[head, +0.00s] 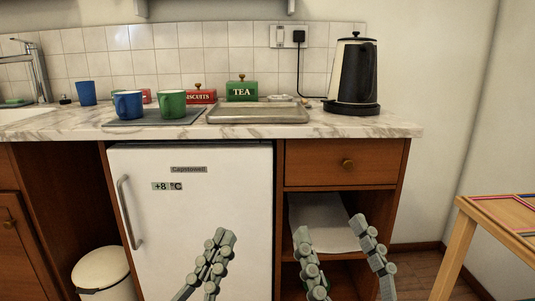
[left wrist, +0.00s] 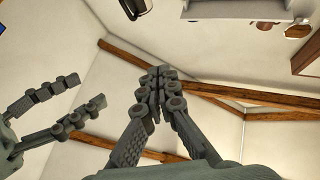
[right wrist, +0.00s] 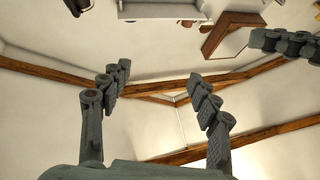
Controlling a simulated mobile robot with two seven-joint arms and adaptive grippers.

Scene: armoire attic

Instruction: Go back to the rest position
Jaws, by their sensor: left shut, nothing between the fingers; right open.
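My left gripper (head: 222,240) is at the bottom middle of the head view, in front of the white fridge and well below the counter top. Its fingers meet at the tips with nothing between them, as the left wrist view (left wrist: 158,75) also shows. My right gripper (head: 331,226) is to its right, in front of the open shelf under the drawer. Its fingers are spread apart and empty, also in the right wrist view (right wrist: 158,78). Both grippers point upward, and neither touches anything that I can see.
The counter (head: 400,127) holds mugs, a metal tray (head: 258,113), red and green tins and a kettle (head: 353,75). Below are the fridge (head: 215,210), a drawer (head: 330,163) and a white bin (head: 103,275). A wooden table (head: 450,250) stands at right.

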